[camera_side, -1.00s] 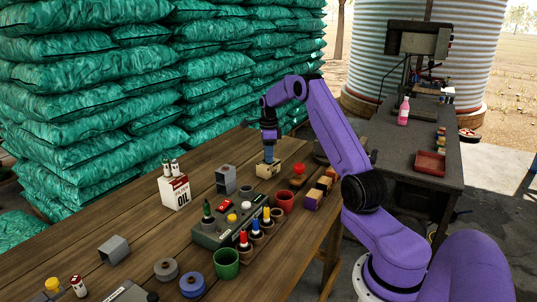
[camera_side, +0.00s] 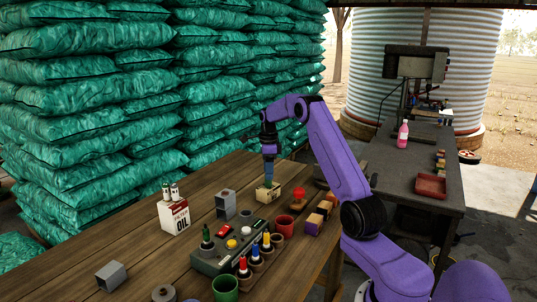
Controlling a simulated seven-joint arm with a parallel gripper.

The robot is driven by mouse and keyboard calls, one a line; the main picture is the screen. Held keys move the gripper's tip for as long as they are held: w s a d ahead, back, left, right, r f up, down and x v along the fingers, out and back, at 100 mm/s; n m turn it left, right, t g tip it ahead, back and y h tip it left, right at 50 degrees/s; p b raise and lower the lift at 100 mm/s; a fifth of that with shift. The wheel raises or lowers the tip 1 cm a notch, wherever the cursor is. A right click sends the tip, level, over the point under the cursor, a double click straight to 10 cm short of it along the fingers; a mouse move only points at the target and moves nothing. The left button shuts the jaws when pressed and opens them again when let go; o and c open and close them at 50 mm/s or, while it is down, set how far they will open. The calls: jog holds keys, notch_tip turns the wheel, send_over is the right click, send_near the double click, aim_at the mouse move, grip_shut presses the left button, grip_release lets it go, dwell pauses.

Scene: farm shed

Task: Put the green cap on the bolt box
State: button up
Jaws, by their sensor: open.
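The bolt box (camera_side: 267,195), a small cream box with a dark label, stands on the wooden table beyond the control panel. My gripper (camera_side: 268,183) points straight down just over its top, jaws open. A small patch of green, which looks like the green cap (camera_side: 272,185), shows at the fingertips on the box's top. The fingers partly cover it, so I cannot tell how it is seated.
The table's left middle is clear.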

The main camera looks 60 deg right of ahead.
notch_tip(320, 180, up, 8)
jog(key=r, duration=0.1)
jog(key=w+a+r+n, duration=0.1)
jog(key=w+a+n, duration=0.1)
jog(key=a+n, duration=1.05)
jog(key=s+a+n, duration=0.3)
jog(key=a, duration=0.7)
jog(key=s+a+n, duration=0.3)
jog(key=a, duration=0.7)
jog(key=s+a+n, duration=0.9)
jog(key=s+n, duration=0.1)
jog(key=s, duration=0.3)
jog(key=s+f+n, duration=0.2)
jog(key=s+n, duration=0.4)
jog(key=s, duration=0.3)
jog(key=s+f+n, duration=0.3)
jog(key=s+n, duration=0.4)
jog(key=s, duration=0.1)
jog(key=shift+s, duration=0.35)
jog(key=shift+d, duration=0.1)
